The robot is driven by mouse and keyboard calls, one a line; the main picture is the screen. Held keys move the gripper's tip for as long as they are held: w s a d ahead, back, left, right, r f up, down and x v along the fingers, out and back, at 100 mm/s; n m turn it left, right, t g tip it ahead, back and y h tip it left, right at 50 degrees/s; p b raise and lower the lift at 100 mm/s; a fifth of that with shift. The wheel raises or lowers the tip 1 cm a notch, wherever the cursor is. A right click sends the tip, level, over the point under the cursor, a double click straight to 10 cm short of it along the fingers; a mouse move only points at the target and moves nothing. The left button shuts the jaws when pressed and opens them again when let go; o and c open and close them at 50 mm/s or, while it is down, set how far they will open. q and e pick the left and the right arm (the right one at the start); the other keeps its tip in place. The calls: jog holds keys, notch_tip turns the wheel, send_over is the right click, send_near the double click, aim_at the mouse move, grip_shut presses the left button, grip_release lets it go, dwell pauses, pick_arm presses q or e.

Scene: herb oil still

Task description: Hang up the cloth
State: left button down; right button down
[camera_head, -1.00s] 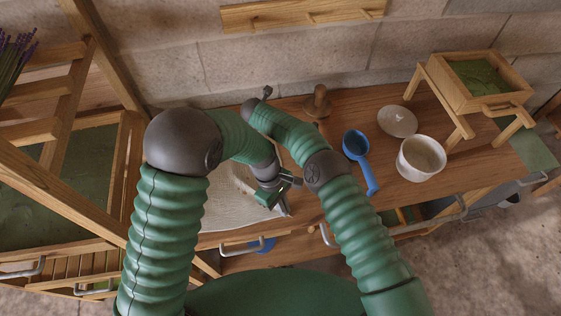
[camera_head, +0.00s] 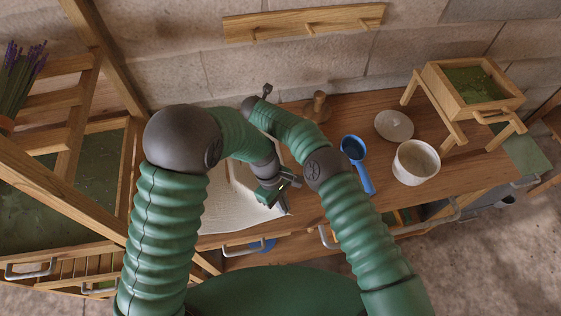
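A pale cream cloth (camera_head: 225,212) lies spread on the left part of the wooden bench, partly hidden under my arms. My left gripper (camera_head: 280,193) is low over the cloth's right edge; whether its fingers are apart or closed on the cloth does not show clearly. My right arm reaches up across the bench, and its dark far end (camera_head: 258,97) is near the back wall, beyond the cloth. The fingers of my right gripper cannot be made out. A wooden rail (camera_head: 345,17) with several pegs is fixed to the stone wall above the bench.
On the bench stand a wooden knobbed tool (camera_head: 318,107), a blue ladle (camera_head: 356,160), a pale round lid (camera_head: 394,125), a white pot (camera_head: 415,163) and a wooden stand (camera_head: 448,125) with a green-filled box. A wooden rack (camera_head: 75,115) with lavender stands at left.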

jog(key=c, duration=2)
grip_release()
jog(key=o, duration=1)
pick_arm(q)
jog(key=c, duration=2.1)
grip_release()
jog(key=o, duration=0.5)
pick_arm(e)
jog(key=shift+r, duration=0.1)
pick_arm(q)
jog(key=shift+o, duration=0.3)
jog(key=o, duration=0.5)
jog(key=shift+o, duration=0.4)
